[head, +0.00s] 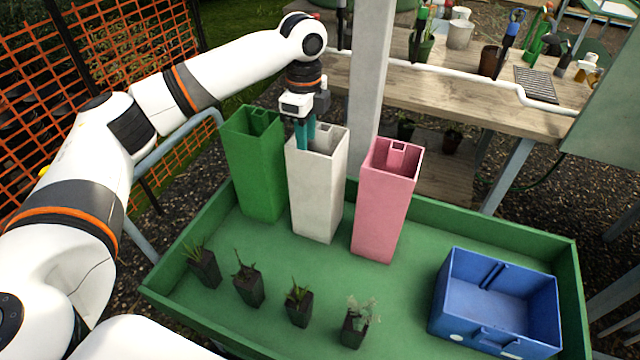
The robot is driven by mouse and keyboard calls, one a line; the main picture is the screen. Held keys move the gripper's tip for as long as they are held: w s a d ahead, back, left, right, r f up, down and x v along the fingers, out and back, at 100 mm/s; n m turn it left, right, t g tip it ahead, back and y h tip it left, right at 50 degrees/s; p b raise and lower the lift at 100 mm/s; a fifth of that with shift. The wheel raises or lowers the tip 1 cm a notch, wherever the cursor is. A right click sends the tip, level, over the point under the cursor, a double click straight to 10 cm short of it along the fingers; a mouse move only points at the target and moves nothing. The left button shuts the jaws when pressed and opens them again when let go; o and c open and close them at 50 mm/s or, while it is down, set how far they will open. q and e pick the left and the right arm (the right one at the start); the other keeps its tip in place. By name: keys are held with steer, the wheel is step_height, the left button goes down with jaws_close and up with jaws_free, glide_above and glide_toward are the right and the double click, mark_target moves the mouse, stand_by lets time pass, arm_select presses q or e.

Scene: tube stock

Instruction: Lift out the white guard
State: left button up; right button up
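The white guard (316,195) is a tall square tube, open at the top, standing upright in the green tray (460,213) between a green guard (252,175) and a pink guard (383,215). My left gripper (306,136) points down at the left part of the white guard's open top. Its teal fingers are close together, and their tips are hidden at or below the rim. I cannot tell whether they grip the wall. My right gripper is not in view.
Several small potted plants (248,288) stand along the tray's front left. A blue crate (458,290) sits at the right. A grey post (370,75) rises close behind the white guard. A wooden bench (450,90) with pots and tools stands behind.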

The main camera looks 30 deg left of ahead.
mark_target(308, 152)
arm_select(q)
steer(key=f, duration=0.7)
steer(key=shift+s+d+f, duration=0.15)
steer(key=shift+s+d, duration=0.05)
steer(key=shift+d, duration=0.1)
steer(key=shift+c, duration=0.3)
jaws_close()
